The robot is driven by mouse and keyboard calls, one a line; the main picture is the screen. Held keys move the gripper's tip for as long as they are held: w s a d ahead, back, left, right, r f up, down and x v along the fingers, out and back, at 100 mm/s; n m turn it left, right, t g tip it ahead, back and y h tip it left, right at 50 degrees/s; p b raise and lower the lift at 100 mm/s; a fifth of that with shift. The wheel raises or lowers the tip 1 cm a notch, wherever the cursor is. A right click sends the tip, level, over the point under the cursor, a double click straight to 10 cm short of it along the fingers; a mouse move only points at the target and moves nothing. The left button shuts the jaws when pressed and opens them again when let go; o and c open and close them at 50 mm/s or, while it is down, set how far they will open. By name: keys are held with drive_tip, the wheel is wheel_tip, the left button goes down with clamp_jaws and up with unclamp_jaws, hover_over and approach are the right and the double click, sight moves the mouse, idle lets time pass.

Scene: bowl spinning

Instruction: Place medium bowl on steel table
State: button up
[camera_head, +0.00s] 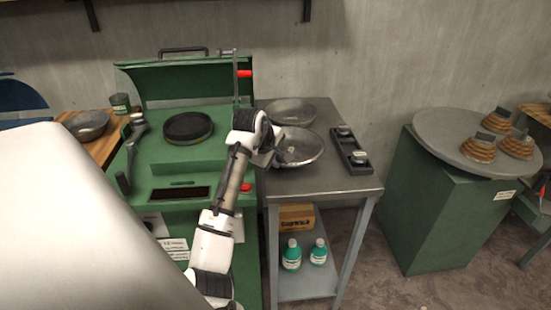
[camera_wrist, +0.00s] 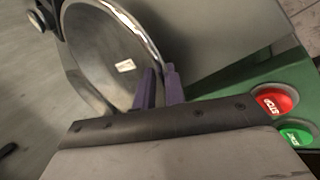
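A shiny metal bowl (camera_head: 302,150) with a small pale label is at the middle of the steel table (camera_head: 325,186) in the head view. It fills the upper left of the wrist view (camera_wrist: 105,50). My gripper (camera_head: 277,156) is at the bowl's left rim. In the wrist view, the two purple fingers (camera_wrist: 160,75) are close together with the rim between them, so the gripper looks shut on it. I cannot tell whether the bowl's underside touches the table. A second metal bowl (camera_head: 291,108) sits behind it on the table.
The green machine (camera_head: 165,160) stands left of the table, with red stop and green start buttons (camera_wrist: 275,99) near my gripper. A dark control bar (camera_head: 351,152) lies right of the bowls. Another bowl (camera_head: 87,124) sits on the wooden counter. The table's front is clear.

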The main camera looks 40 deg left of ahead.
drive_tip(key=shift+o, duration=1.1)
drive_tip(key=shift+r, duration=0.1)
